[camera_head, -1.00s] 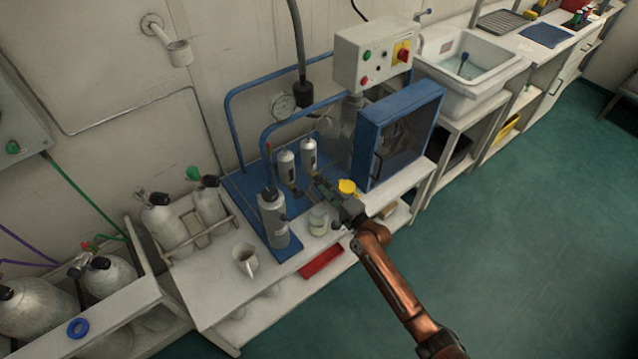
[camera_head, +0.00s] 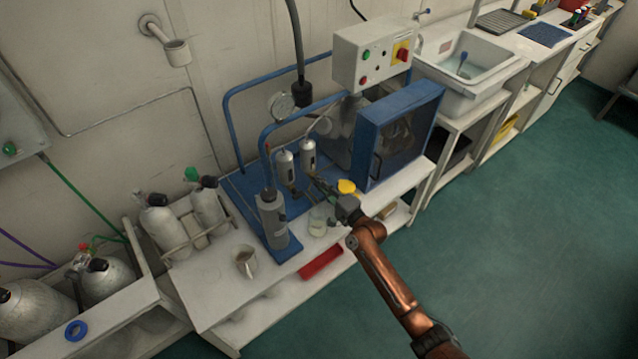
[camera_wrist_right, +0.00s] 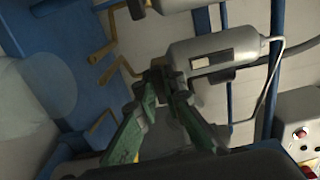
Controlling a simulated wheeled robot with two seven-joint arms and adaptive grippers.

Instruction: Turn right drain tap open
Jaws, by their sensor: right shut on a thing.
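Two silver filter cylinders stand upright side by side on the blue frame, the left one (camera_head: 285,166) and the right one (camera_head: 308,153). My right gripper (camera_head: 318,181) is at the lower end of the right cylinder. In the right wrist view that cylinder (camera_wrist_right: 212,52) lies across the picture, and the gripper (camera_wrist_right: 166,80) is shut at its bottom end, where the right drain tap sits. The fingers mostly hide that tap, so its handle angle cannot be told. Brass levers (camera_wrist_right: 103,53) show to the left in the wrist view. My left gripper is out of view.
A grey cylinder (camera_head: 271,222) and a glass beaker (camera_head: 318,222) stand left of my right forearm. A blue framed cabinet (camera_head: 400,135) stands close on the right.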

